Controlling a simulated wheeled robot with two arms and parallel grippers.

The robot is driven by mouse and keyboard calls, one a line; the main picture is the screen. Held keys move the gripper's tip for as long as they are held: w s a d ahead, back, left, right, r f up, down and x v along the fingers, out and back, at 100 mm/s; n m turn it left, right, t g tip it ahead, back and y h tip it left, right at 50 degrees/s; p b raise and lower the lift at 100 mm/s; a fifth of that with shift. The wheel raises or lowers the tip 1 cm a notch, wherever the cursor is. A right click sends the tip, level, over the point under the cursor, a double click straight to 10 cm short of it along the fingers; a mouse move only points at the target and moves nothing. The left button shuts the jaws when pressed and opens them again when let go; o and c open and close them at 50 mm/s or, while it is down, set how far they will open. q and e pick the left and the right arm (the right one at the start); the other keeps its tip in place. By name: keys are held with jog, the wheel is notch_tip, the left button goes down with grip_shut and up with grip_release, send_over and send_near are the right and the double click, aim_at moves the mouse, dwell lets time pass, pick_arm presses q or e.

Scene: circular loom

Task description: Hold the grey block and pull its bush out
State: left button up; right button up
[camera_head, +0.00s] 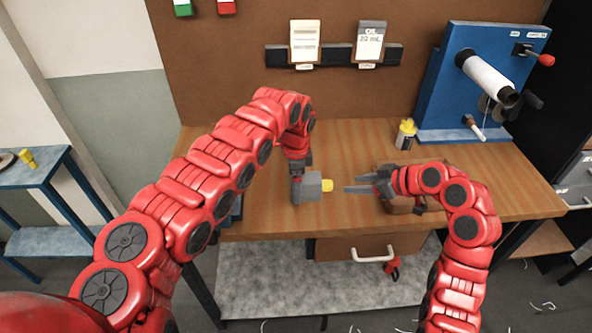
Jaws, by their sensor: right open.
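The grey block (308,190) is at the middle of the wooden workbench (350,150), with a yellow bush (327,185) sticking out of its right side. My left gripper (297,178) comes down from above and is shut on the grey block at its left part; its fingertips are partly hidden. My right gripper (360,184) is to the right of the block, with its fingers pointing left at the bush. It is open and empty, with a small gap between its fingertips and the bush.
A brown tray (402,206) lies partly behind my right gripper. A yellow-topped bottle (405,134) stands at the back of the bench, left of a blue stand (480,80) with a white roll. A drawer (340,246) with a white handle is under the front edge.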

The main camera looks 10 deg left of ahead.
pick_arm(q)
jog(key=shift+f, duration=0.75)
grip_shut()
